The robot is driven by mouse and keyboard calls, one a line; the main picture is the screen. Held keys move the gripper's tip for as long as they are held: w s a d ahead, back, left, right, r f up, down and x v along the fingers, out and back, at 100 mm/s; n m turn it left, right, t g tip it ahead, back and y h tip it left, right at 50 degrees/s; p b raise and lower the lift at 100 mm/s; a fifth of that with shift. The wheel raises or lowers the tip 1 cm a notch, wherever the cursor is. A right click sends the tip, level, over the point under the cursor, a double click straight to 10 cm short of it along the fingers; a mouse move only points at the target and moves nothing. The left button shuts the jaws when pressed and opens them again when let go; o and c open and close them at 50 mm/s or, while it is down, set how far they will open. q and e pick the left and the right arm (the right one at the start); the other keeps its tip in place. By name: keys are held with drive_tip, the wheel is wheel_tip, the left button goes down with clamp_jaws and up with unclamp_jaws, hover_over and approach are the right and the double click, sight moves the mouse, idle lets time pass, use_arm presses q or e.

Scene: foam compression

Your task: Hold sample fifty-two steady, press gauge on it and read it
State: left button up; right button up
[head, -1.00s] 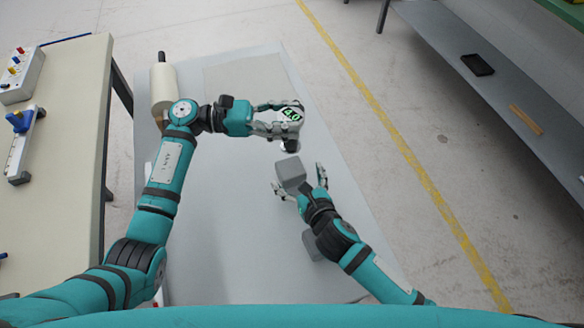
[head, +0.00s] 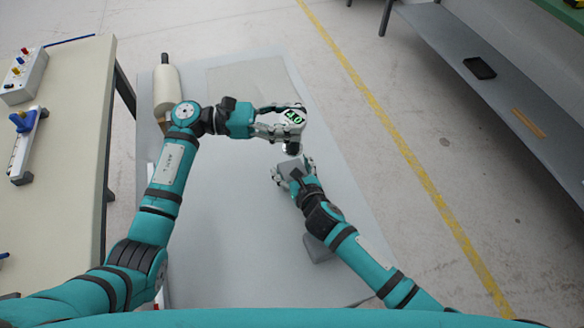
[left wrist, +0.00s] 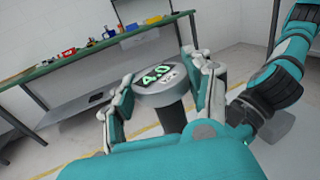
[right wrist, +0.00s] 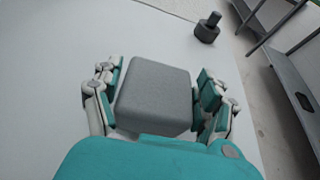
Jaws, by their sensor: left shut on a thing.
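The block, also in the head view (head: 291,169), lies just below the gauge in the picture. Contact between them cannot be made out, and no number shows on the block.
Another grey block (head: 318,247) lies beside my right forearm. A cream roll (head: 166,84) stands at the pale work surface's (head: 230,240) left. A dark cylindrical piece with a narrow top (right wrist: 207,30) shows beyond the block. A bench (head: 60,150) is left, a shelf (head: 490,90) right.

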drive_tip(key=c, duration=0.5)
drive_tip(key=o, duration=1.2)
drive_tip(key=shift+s, duration=0.1)
drive_tip(key=v, duration=1.1)
drive_tip(key=shift+s+d+r, duration=0.15)
drive_tip(key=shift+s+d, duration=0.05)
drive_tip(key=shift+s, duration=0.15)
drive_tip(key=shift+d, duration=0.1)
